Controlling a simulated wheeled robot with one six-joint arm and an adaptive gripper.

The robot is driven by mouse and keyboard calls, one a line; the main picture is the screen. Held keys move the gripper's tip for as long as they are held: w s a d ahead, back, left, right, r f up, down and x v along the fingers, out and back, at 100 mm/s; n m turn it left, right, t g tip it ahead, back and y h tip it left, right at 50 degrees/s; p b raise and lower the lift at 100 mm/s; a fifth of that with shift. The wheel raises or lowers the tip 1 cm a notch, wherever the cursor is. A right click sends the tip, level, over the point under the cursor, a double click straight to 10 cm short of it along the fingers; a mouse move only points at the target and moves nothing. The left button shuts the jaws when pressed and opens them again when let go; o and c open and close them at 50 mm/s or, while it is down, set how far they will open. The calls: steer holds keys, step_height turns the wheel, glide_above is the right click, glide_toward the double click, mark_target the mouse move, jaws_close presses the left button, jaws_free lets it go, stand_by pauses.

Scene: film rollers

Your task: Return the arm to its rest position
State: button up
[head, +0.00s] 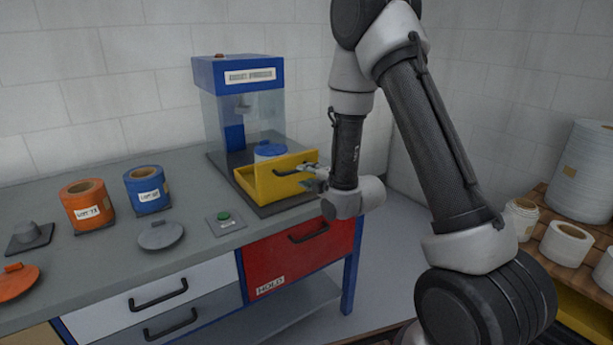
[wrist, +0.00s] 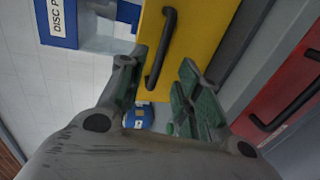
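My arm reaches over the right end of the bench (head: 185,225), and my gripper (head: 312,172) is at the front of a yellow drawer (head: 262,183). In the wrist view my gripper (wrist: 163,66) is open, with its green-padded fingers apart. The black handle (wrist: 161,48) on the yellow front (wrist: 205,35) lies between and ahead of the fingertips; I cannot tell if they touch it. The drawer stands out from the blue, clear-sided machine (head: 238,72). A blue-topped round item (head: 270,149) shows behind the drawer front, its lower part hidden.
An orange roll (head: 88,206) and a blue roll (head: 148,190) stand on the bench, with a grey lid (head: 160,235), an orange lid (head: 18,282) and a green button (head: 224,217). A red HOLD drawer (head: 298,252) is below. White rolls (head: 566,243) stand on the right shelf.

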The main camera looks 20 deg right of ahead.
steer(key=s+d+f+m+g+h, duration=0.25)
steer(key=s+f+m+g, duration=0.4)
steer(key=f, duration=0.45)
steer(key=s+d+m+g+h, duration=0.1)
steer(key=s+d+m+g, duration=0.3)
steer(key=s, duration=0.3)
steer(key=s+d+r+m, duration=0.2)
steer(key=s+r+m, duration=0.1)
steer(key=s+r, duration=0.5)
steer(key=s+d+r+m+h, duration=0.1)
steer(key=s+d+r+m, duration=0.1)
steer(key=s+r+m, duration=0.2)
steer(key=s+d+r+m, duration=0.2)
steer(key=s+r+m, duration=0.2)
steer(key=s+r, duration=0.7)
steer(key=w+v, duration=0.1)
steer(key=v, duration=0.4)
steer(key=shift+r, duration=0.2)
